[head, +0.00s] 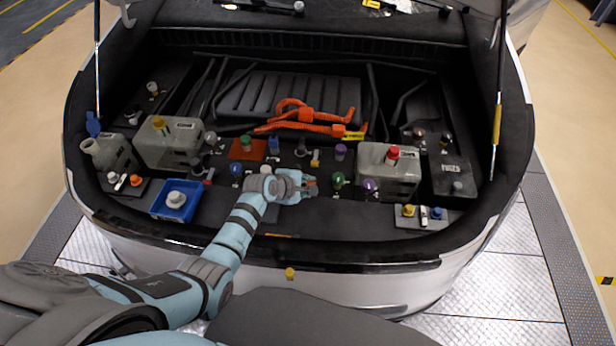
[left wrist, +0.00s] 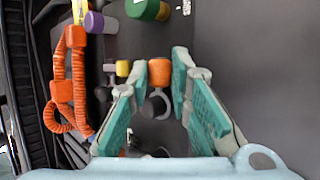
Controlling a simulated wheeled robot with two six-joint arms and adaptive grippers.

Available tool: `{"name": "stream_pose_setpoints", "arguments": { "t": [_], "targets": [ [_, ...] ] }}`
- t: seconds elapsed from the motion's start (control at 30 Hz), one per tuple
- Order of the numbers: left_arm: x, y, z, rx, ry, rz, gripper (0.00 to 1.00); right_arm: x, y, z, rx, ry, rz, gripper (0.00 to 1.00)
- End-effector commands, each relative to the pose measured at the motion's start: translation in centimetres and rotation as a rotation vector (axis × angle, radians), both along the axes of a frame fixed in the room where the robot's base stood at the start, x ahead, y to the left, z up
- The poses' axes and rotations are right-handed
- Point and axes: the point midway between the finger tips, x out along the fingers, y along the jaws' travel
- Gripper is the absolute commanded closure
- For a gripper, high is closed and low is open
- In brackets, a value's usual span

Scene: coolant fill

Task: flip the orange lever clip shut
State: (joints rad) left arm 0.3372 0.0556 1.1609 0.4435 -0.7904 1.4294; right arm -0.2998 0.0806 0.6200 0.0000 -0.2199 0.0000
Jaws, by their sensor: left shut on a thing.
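The orange lever clip (left wrist: 159,72) shows in the left wrist view as an orange block above a dark grey round part. It sits between the fingertips of my left gripper (left wrist: 160,84), which is shut on it. In the head view my left gripper (head: 307,187) is at the front middle of the engine bay, and only a small bit of orange shows at its fingertips. The fingers hide most of the clip there, so its lever angle cannot be told. My right gripper is not in view.
Capped knobs stand close around the gripper, among them a green one (head: 338,180) and a purple one (head: 370,187). Thick orange cables (head: 305,117) lie behind. A blue tray (head: 175,201) is at the left, and a grey tank (head: 388,171) at the right.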

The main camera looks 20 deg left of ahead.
Motion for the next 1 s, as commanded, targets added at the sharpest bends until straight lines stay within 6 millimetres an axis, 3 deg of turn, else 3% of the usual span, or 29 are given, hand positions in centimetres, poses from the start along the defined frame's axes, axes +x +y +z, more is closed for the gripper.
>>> {"name": "stream_pose_setpoints", "arguments": {
  "t": [0.17,0.2,0.3,0.7,1.0],
  "targets": [
    [0.0,0.0,-0.2,0.000,0.003,0.000,1.00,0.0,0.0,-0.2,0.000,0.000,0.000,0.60],
    [0.0,0.0,-0.2,0.000,0.003,0.000,0.75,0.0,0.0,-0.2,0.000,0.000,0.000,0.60],
    [0.0,0.0,-0.2,0.000,0.004,0.000,0.61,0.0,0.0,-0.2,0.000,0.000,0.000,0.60],
    [-0.2,0.1,0.0,0.000,0.005,-0.001,0.61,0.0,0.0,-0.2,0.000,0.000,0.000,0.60],
    [-3.3,1.4,3.4,0.002,0.002,-0.001,0.61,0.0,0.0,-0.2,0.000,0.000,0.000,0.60]
  ]
}}
